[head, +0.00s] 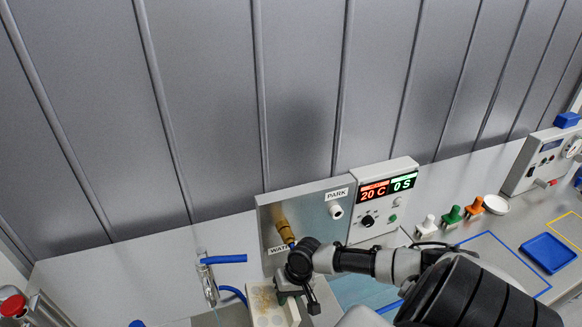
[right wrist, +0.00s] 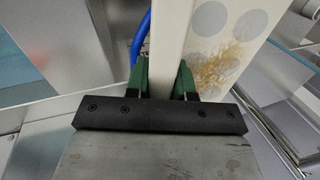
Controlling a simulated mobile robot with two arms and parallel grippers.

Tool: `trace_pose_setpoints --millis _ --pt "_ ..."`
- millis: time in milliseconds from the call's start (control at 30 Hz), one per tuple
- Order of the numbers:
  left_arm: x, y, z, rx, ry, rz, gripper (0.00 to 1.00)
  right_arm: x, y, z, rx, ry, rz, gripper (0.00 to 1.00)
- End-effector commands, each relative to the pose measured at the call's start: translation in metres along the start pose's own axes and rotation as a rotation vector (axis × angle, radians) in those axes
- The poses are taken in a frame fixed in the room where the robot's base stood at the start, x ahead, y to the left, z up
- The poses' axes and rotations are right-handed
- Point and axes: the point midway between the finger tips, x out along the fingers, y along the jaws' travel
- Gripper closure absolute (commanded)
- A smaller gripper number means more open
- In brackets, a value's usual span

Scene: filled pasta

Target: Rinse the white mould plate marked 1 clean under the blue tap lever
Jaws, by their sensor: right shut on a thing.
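My right gripper (head: 290,293) is near the tap at the bottom centre of the head view. Its green fingers (right wrist: 162,84) are shut on the edge of the white mould plate (right wrist: 182,42). The plate also shows in the head view (head: 266,303), with tan residue on its face. In the right wrist view the face has grey round spots and yellowish-brown crumbs. I cannot make out its number. The blue tap lever (head: 225,259) sticks out to the right from the metal tap (head: 203,270), left of the plate. My left gripper is not in view.
A metal panel (head: 308,235) marked PARK stands behind the gripper, with a brass-coloured fitting (head: 284,229) on it. A control box (head: 383,200) reads 20 C and 0 S. Several coloured stamps (head: 453,215) and a blue tray (head: 548,252) are at right.

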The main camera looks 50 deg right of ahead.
Motion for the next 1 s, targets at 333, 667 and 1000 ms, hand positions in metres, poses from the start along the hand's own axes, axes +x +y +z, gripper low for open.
trace_pose_setpoints --millis 333,667,1000 --pt "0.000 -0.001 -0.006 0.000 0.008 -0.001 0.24 0.016 -0.033 0.003 -0.003 0.001 -0.003 1.00" --pt "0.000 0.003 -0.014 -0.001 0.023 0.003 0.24 0.031 -0.061 0.006 -0.002 0.001 -0.003 1.00" --pt "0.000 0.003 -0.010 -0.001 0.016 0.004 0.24 0.048 -0.090 0.009 -0.001 0.001 -0.003 1.00"
